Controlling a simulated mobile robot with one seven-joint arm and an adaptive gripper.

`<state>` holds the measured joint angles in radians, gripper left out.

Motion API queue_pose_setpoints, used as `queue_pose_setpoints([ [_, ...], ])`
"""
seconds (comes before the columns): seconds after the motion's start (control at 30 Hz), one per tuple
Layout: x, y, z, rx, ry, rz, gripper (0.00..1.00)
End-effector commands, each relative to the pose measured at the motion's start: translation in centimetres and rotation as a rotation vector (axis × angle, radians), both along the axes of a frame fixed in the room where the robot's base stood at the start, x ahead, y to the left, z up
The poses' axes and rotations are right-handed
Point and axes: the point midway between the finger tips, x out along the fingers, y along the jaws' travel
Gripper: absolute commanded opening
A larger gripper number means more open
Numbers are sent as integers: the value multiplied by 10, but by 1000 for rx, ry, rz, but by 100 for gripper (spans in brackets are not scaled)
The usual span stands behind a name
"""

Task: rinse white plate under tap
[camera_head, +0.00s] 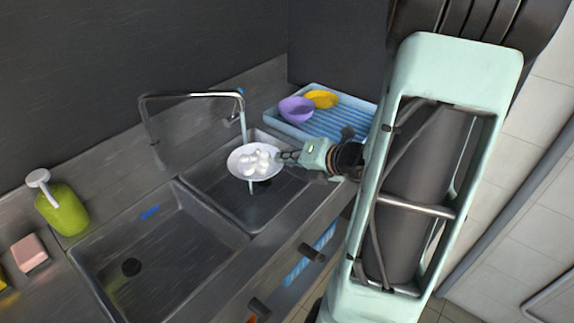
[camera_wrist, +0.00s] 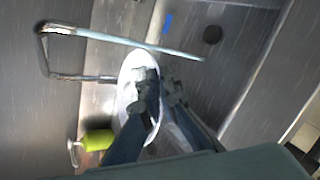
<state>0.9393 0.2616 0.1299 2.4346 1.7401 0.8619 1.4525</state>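The white plate (camera_head: 236,165) is held above the right sink basin, under the end of the tap (camera_head: 190,96). White rounded blobs, perhaps foam or splashing water, lie on its face. A thin pale streak shows below the plate, apparently water. My gripper (camera_head: 285,157) is at the plate's right rim and appears shut on it. In the wrist view, the plate (camera_wrist: 128,70) looks like a narrow oval, with my gripper (camera_wrist: 160,92) over its right edge and hiding part of it. The tap (camera_wrist: 120,41) crosses above the plate there.
A blue drying rack (camera_head: 340,124) holds a purple bowl (camera_head: 296,110) and a yellow bowl (camera_head: 322,98). A green soap dispenser (camera_head: 62,208) and a pink sponge (camera_head: 29,253) stand at left.

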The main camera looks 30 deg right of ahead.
Motion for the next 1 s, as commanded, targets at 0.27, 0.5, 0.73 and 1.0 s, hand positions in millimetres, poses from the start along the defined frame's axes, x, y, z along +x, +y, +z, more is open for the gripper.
queue_pose_setpoints([
  [0.27, 27, -7, -6, 0, -2, 2, 0],
  [0.5, 50, -14, -11, 0, -1, 1, 0],
  [0.73, 72, -19, -14, 0, -1, 2, 0],
  [1.0, 90, -25, -18, 0, -1, 1, 0],
])
